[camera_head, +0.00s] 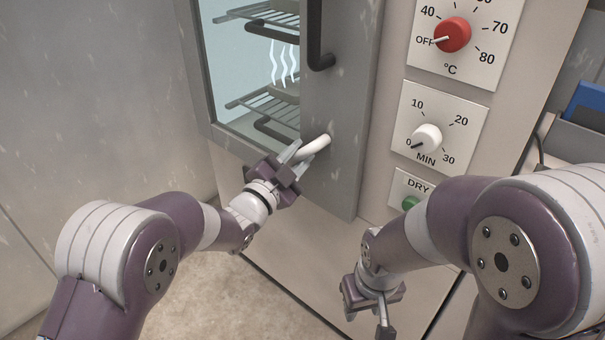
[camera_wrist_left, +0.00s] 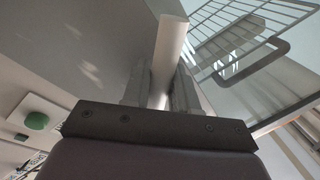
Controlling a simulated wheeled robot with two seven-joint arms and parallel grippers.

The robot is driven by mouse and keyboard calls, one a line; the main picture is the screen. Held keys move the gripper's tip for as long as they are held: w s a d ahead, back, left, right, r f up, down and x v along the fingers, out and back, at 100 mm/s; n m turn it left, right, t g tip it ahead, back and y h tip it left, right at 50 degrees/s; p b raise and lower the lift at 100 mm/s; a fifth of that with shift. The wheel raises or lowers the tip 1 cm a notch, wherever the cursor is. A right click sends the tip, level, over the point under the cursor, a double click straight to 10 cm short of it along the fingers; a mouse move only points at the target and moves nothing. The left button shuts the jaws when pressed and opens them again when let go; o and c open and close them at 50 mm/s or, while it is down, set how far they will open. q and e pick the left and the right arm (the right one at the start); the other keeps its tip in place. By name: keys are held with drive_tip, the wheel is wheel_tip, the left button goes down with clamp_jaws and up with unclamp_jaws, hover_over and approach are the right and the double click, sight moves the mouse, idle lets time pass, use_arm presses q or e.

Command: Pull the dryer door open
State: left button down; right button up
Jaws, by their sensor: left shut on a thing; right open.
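The dryer door (camera_head: 345,110) is a grey frame around a glass pane (camera_head: 228,70), with a dark vertical bar handle (camera_head: 316,40) on its right part. It looks closed or nearly so. My left gripper (camera_head: 290,165) is in front of the door's lower part, below the dark handle. It is shut on a white rod (camera_head: 314,148), which also shows between the fingers in the left wrist view (camera_wrist_left: 168,55). I cannot tell whether the rod is fixed to the door. My right gripper (camera_head: 380,318) is low, right of the door and away from it, open, its fingers partly hidden.
Wire racks (camera_head: 270,105) show behind the glass. Right of the door are a red temperature knob (camera_head: 453,35), a white minute knob (camera_head: 427,137) and a green DRY button (camera_head: 411,202), partly hidden by my right arm. A blue object (camera_head: 588,102) stands at far right. Floor is clear below.

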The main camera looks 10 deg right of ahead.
sight(305, 127)
use_arm(q)
drive_tip(key=m+b, duration=0.1)
drive_tip(key=r+m+b, duration=0.1)
drive_tip(key=m, duration=0.1)
drive_tip(key=w+m+h+b, duration=0.1)
drive_tip(key=m, duration=0.1)
drive_tip(key=shift+a+r+g, duration=0.2)
drive_tip(key=shift+a+g, duration=0.1)
drive_tip(key=shift+a, duration=0.1)
drive_tip(key=m+b, duration=0.1)
drive_tip(key=r+m+b, duration=0.1)
drive_tip(key=shift+w+a+m+h, duration=0.1)
drive_tip(key=shift+m+h, duration=0.3)
drive_tip(key=shift+r+m+g+b, duration=0.3)
drive_tip(key=shift+r+m+b, duration=0.25)
drive_tip(key=shift+m, duration=0.45)
drive_tip(key=s+a+m+g+h, duration=0.1)
drive_tip(key=s+a+m+g, duration=0.1)
drive_tip(key=a, duration=0.7)
drive_tip(key=s+a+m+g+h, duration=0.2)
drive_tip(key=s+a+g, duration=0.2)
drive_tip(key=a, duration=0.5)
drive_tip(key=shift+s+a+h, duration=0.2)
drive_tip(key=shift+h, duration=0.1)
